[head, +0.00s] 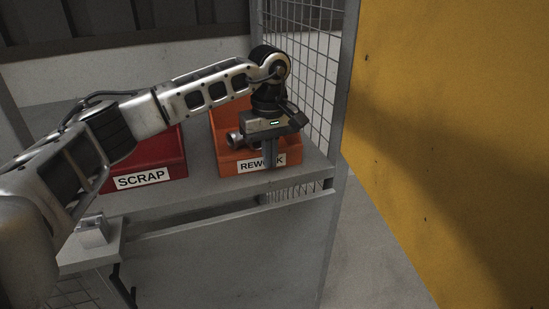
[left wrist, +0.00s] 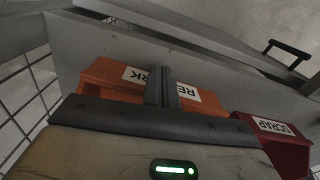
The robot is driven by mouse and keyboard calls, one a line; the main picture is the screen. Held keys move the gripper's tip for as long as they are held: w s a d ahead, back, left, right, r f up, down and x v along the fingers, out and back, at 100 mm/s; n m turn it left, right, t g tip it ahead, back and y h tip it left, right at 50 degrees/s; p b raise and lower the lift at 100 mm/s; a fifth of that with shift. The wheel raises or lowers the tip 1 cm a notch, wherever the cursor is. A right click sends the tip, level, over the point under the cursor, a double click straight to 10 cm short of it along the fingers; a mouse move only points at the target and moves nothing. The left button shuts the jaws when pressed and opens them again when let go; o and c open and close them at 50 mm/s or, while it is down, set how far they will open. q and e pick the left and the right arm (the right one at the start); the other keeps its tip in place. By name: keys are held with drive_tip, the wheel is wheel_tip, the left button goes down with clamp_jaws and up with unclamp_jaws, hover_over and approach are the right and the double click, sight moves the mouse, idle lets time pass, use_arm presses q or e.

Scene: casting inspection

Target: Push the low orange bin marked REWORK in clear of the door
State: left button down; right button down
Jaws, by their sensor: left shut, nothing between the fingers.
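The low orange bin marked REWORK (head: 227,160) sits on the grey bench shelf, near its front edge and beside the mesh side panel. A metal part (head: 235,138) shows inside it. My left gripper (head: 270,161) points down at the bin's front, its shut fingers covering part of the REWORK label. In the left wrist view the fingers (left wrist: 162,86) cross the label on the orange bin (left wrist: 103,75); I cannot tell whether they touch it. The yellow door (head: 440,140) stands open at right, apart from the bin. My right gripper is not in view.
A red bin marked SCRAP (head: 172,158) stands left of the orange bin, with a gap between them. A wire mesh panel (head: 310,60) and grey post bound the shelf on the right. A small light block (head: 93,231) sits on a lower ledge at left.

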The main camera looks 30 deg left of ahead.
use_arm(q)
drive_tip(key=shift+w+a, duration=0.15)
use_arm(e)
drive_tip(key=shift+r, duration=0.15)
use_arm(q)
drive_tip(key=shift+w+a+r+p, duration=0.1)
drive_tip(key=shift+w+a+p, duration=0.2)
drive_tip(key=shift+w+a, duration=0.25)
drive_tip(key=shift+w+a+p, duration=0.25)
drive_tip(key=shift+w+a, duration=0.1)
drive_tip(key=shift+a, duration=0.35)
drive_tip(key=shift+w, duration=0.1)
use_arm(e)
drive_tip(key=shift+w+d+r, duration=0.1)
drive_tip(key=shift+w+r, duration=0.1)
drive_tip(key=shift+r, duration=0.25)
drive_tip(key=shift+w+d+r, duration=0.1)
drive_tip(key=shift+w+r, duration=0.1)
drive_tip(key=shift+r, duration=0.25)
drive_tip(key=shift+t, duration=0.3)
